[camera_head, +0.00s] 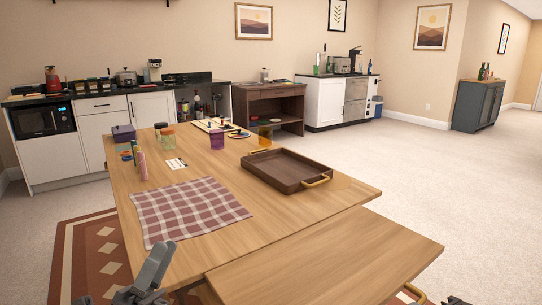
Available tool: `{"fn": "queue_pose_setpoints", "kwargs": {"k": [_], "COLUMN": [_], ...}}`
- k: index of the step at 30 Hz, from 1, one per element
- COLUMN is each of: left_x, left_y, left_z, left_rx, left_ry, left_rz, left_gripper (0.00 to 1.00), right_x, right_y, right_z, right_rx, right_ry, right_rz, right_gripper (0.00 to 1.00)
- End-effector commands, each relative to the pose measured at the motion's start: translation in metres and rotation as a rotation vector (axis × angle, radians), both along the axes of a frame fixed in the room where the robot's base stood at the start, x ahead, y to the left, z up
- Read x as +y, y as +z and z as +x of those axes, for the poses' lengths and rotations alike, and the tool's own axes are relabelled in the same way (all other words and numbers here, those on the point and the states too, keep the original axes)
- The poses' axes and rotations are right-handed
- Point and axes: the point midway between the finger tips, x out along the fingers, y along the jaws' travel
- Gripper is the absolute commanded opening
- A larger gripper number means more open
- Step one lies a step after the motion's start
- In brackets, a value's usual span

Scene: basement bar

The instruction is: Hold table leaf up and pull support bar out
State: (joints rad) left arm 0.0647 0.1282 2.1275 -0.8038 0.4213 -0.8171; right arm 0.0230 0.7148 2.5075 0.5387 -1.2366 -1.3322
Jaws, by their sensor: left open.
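The wooden table (255,225) stands in front of me. Its leaf (325,262) extends from the near right edge and looks roughly level with the top, with a seam between them. My left gripper (140,284) is open at the table's near left corner, left of the leaf and apart from it. A small gold curved piece shows beside it. I cannot make out the support bar under the leaf.
A brown tray (287,172) with gold handles, a checkered cloth (187,210), a purple cup (217,140) and jars sit on the table. The leaf's top is bare. A patterned rug (95,250) lies at left. Open carpet (440,165) is at right; cabinets line the back wall.

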Motion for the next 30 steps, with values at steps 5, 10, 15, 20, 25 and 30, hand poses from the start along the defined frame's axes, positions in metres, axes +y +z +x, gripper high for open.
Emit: {"fn": "queue_pose_setpoints", "kwargs": {"k": [5, 10, 15, 20, 25, 30], "left_x": [0.018, 0.039, 0.063, 0.076, 0.080, 0.073], "left_y": [-0.090, -0.170, -0.227, -0.248, -0.254, -0.253], "left_z": [0.006, -0.003, -0.014, -0.017, -0.015, 0.000], "left_rx": [0.117, 0.190, 0.189, 0.156, 0.138, 0.137], "left_ry": [0.195, 0.330, 0.448, 0.517, 0.541, 0.544], "left_rz": [0.305, 0.621, 0.961, 1.151, 1.217, 1.218], "left_gripper": [0.43, 0.43, 0.43, 0.43, 0.43, 0.43], "right_x": [0.000, 0.000, 0.000, 0.001, 0.001, 0.001], "right_y": [0.006, 0.006, 0.006, 0.007, 0.007, 0.007], "right_z": [0.002, 0.002, 0.002, 0.002, 0.002, 0.002], "right_rx": [-0.021, -0.021, -0.021, -0.021, -0.021, -0.021], "right_ry": [0.001, 0.001, 0.001, 0.001, 0.001, 0.001], "right_rz": [-0.003, -0.003, -0.003, -0.003, -0.003, -0.003], "right_gripper": [0.00, 0.00, 0.00, 0.00, 0.00, 0.00]}}
